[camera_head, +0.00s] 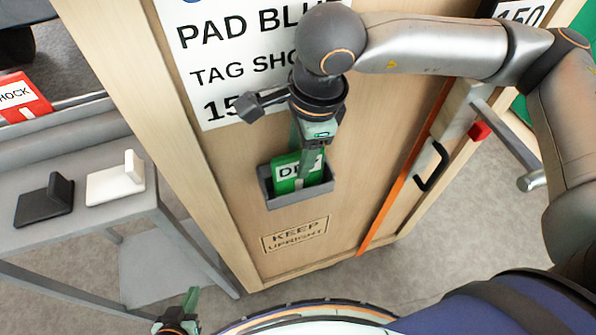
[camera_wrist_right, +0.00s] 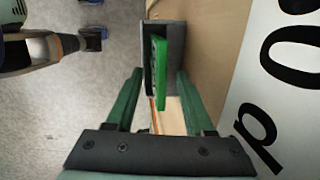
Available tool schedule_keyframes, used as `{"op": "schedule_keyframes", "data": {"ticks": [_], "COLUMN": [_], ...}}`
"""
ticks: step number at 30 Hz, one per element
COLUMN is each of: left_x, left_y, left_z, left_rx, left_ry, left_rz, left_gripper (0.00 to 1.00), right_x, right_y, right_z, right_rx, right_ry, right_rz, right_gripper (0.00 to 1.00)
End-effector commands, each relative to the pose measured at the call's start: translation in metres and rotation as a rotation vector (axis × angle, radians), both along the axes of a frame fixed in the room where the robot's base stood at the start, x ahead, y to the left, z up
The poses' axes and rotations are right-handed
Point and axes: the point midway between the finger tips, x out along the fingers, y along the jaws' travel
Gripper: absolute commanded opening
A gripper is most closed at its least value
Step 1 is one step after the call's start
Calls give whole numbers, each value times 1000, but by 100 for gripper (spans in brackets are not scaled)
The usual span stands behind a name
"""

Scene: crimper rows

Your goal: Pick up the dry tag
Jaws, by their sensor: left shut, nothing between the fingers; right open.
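The dry tag (camera_head: 285,176) is a green card with a white label, partly covered by my right gripper. It stands in a small grey holder (camera_head: 270,196) on the front of the wooden crate. In the right wrist view the tag (camera_wrist_right: 161,65) shows edge-on and slightly tilted, in the dark holder (camera_wrist_right: 172,38). My right gripper (camera_head: 306,160) is open at the tag, pointing down. Its fingers (camera_wrist_right: 158,80) appear on either side of the tag, with gaps; its depth between them is unclear. My left gripper (camera_head: 180,312) is shut and empty at the bottom edge, away from the tag.
The wooden crate (camera_head: 225,215) carries a white printed sheet (camera_head: 195,60) above the holder. A red tag marked SHOCK (camera_head: 20,98) is at far left. A grey stand (camera_head: 95,225) holds a black piece (camera_head: 45,202) and a white piece (camera_head: 115,184). A black handle (camera_head: 434,168) sticks out right.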

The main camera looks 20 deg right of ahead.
Motion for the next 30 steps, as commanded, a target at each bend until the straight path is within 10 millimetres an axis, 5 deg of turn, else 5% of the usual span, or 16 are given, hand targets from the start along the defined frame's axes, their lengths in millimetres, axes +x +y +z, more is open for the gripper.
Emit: {"op": "schedule_keyframes", "data": {"ticks": [12, 26, 30], "left_x": [0, 0, 0], "left_y": [0, 0, 0], "left_z": [-2, -2, -2], "left_rx": [0, 0, 0], "left_ry": [0, 0, 0], "left_rz": [0, 0, 0], "left_gripper": [0, 0, 0], "right_x": [0, 0, 0], "right_y": [0, 0, 0], "right_z": [-1, -1, -1], "right_rx": [0, 0, 0], "right_ry": [0, 0, 0], "right_rz": [0, 0, 0], "right_gripper": [53, 3, 0]}}
